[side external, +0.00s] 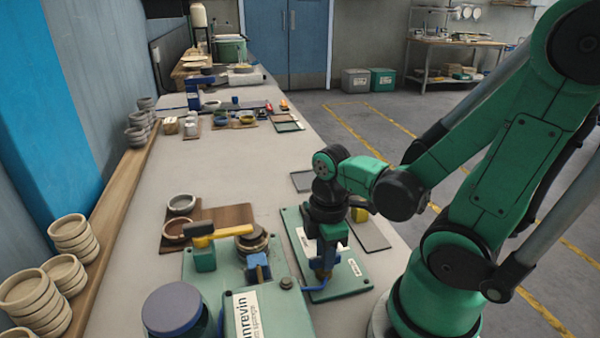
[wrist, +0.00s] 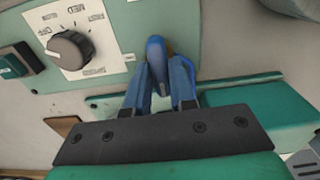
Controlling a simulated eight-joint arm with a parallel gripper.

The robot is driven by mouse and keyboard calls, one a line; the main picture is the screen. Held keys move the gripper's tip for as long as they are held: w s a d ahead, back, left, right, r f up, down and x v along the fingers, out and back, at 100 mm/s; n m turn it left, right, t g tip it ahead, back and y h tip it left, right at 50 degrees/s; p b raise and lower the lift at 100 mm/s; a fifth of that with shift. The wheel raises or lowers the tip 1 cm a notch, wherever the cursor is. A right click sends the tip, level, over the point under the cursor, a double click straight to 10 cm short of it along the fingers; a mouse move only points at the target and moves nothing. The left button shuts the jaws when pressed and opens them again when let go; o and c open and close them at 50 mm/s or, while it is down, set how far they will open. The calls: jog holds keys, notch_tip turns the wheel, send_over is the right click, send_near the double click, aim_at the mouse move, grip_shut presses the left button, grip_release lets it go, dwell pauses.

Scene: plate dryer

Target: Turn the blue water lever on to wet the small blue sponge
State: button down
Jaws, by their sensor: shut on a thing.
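The blue water lever (wrist: 155,50) stands between the two fingers of my gripper (wrist: 159,85) in the wrist view, beside a green panel. My gripper (side external: 323,272) is shut on it; the fingers hide its lower part. In the side view my gripper points down over a green plate (side external: 348,281), and a bit of blue (side external: 314,289) shows at its tip. A small blue block (side external: 257,262) sits on the green machine to the left; I cannot tell whether it is the sponge. No water is visible.
A black dial (wrist: 72,50) on a white label is left of the lever. Stacked bowls (side external: 72,235) line the wall. The middle of the bench (side external: 225,165) is clear.

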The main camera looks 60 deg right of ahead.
jog(key=c, duration=0.7)
grip_release()
jog(key=shift+c, duration=0.2)
jog(key=shift+r, duration=0.15)
jog(key=shift+r, duration=2.65)
jog(key=w+a+r+m+t, duration=0.4)
jog(key=w+m+t, duration=0.3)
jog(key=w+m, duration=0.1)
jog(key=shift+w+r+m, duration=0.2)
jog(key=shift+w+m, duration=0.15)
jog(key=shift+m, duration=0.25)
